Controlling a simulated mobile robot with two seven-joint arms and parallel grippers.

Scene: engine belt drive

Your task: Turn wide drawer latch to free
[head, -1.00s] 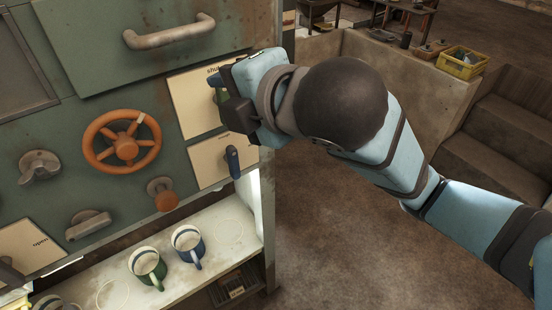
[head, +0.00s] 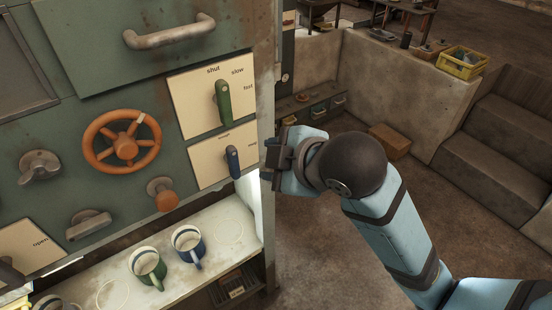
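No label in the head view names a wide drawer latch, so I cannot tell which fitting it is. A blue lever (head: 232,162) stands near upright on a cream plate with small, hard-to-read words. Above it a green lever (head: 222,103) stands near upright on a plate marked shut, slow and a third word. Two grey turn pieces, a left one (head: 40,166) and a lower one (head: 88,225), sit on the green panel. My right gripper (head: 274,160) is beside the cabinet's right edge, apart from both levers; its fingers are not clear. My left gripper is out of view.
An orange handwheel (head: 122,142) and orange knob (head: 163,194) stick out of the panel. A grey drawer handle (head: 170,32) is above. A green mug (head: 148,267) and blue mug (head: 187,245) stand on the shelf below. Floor right of the cabinet is open.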

